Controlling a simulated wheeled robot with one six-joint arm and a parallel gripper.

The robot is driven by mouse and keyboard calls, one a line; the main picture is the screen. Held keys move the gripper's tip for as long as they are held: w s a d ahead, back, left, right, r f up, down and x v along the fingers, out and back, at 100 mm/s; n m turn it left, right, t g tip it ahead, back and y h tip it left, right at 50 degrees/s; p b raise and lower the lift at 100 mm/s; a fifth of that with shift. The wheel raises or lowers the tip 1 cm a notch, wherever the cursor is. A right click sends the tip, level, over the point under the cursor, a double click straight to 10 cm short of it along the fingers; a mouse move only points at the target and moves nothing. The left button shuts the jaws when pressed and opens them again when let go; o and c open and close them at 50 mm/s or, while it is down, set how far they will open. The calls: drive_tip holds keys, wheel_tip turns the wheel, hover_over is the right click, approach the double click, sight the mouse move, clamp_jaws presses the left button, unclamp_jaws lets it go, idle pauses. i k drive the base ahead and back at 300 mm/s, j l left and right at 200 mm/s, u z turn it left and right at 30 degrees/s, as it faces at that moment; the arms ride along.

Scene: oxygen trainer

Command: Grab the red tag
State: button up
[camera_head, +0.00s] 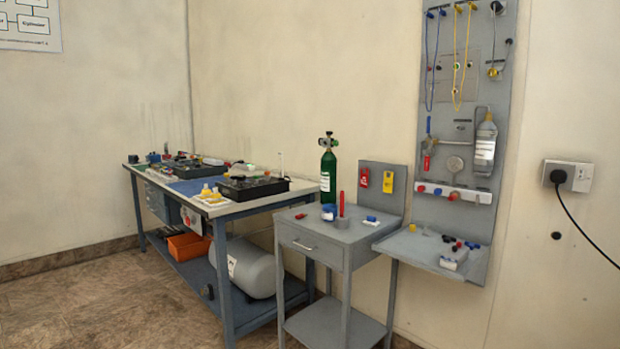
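A red tag (364,178) hangs on the upright grey back panel (376,205) of the small grey stand, left of a yellow tag (388,182). The red tag is small in view and faces out into the room. Another red item (427,160) hangs on the tall grey board to the right; I cannot tell what it is. My gripper is not in view.
The stand's top (335,234) holds a green cylinder (328,172), an upright red tube (341,204) and small blue-and-white items. A long cluttered workbench (232,207) is on the left. A shelf (425,248) with small parts is right. Floor (95,300) is clear at front left.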

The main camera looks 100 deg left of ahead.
sight(363, 177)
drive_tip(key=u, duration=2.85)
drive_tip(key=i+j+z, duration=0.1)
drive_tip(key=i, duration=0.25)
drive_tip(key=i+j+z, duration=0.15)
drive_tip(key=i+j, duration=0.15)
